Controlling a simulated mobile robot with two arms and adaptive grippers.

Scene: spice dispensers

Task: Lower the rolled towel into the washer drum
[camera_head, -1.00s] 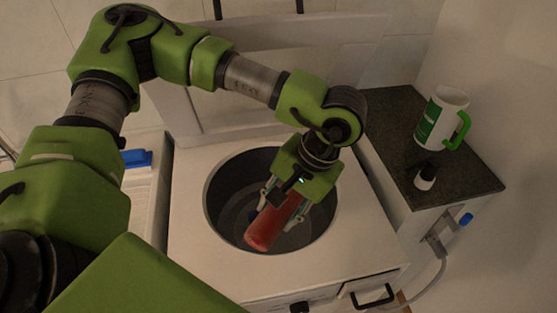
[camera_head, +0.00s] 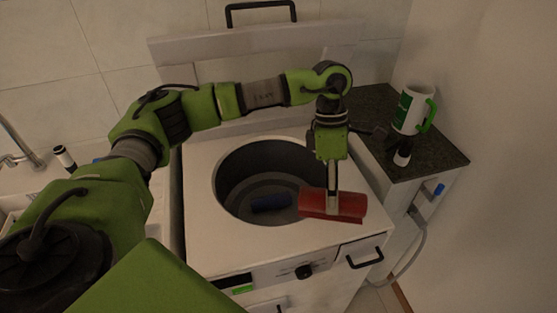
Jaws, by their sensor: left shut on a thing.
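My left gripper (camera_head: 332,207) comes down from above and is shut around the middle of a red rolled towel (camera_head: 350,207). The towel lies crosswise, roughly level. Its left end is over the washer drum (camera_head: 240,180) opening, and its right part is over the white top at the right front rim. I cannot tell whether it touches the top. A dark blue roll (camera_head: 272,202) lies inside the drum, left of the towel. My right gripper is not in view.
The white washer top (camera_head: 200,240) surrounds the round opening; a knob (camera_head: 304,271) is on its front. To the right, a dark counter (camera_head: 440,155) holds a white and green mug (camera_head: 411,110) and a small black and white bottle (camera_head: 403,151). A faucet (camera_head: 20,150) is at far left.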

